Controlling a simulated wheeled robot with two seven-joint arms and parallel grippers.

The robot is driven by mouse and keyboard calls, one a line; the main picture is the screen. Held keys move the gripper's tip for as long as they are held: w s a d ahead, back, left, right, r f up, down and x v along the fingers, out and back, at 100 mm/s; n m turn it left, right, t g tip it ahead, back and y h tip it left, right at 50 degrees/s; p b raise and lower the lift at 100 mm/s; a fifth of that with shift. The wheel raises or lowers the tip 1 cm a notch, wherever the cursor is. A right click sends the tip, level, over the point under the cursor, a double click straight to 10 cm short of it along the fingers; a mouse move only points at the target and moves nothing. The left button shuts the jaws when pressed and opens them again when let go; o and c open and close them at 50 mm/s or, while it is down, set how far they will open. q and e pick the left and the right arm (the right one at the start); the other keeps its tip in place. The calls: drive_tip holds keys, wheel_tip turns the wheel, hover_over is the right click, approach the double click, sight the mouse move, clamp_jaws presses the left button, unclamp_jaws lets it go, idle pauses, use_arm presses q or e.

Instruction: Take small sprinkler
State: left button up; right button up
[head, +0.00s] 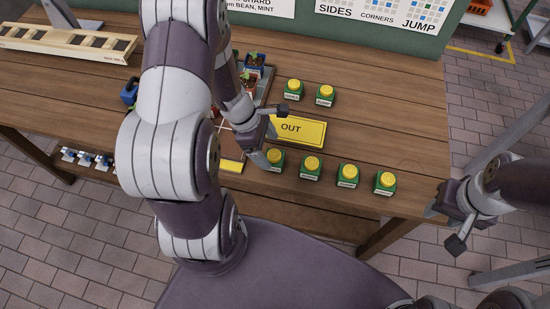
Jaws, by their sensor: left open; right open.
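I cannot tell for sure which thing is the small sprinkler. My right gripper (449,224) is open and empty, off the table's front right corner.
Several green jars with yellow lids (347,174) stand on the wooden table (375,115), in front of and behind the sign. A tray with small potted plants (263,88) is partly hidden by my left arm. A wooden rack (68,42) lies back left. The table's right part is clear.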

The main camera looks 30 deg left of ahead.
sight(272, 154)
use_arm(q)
drive_tip(key=b+x, duration=0.1)
drive_tip(key=x, duration=0.4)
drive_tip(key=shift+f, duration=0.35)
drive_tip(key=shift+c, duration=0.3)
drive_tip(key=c, duration=1.1)
drive_tip(key=shift+o, duration=0.2)
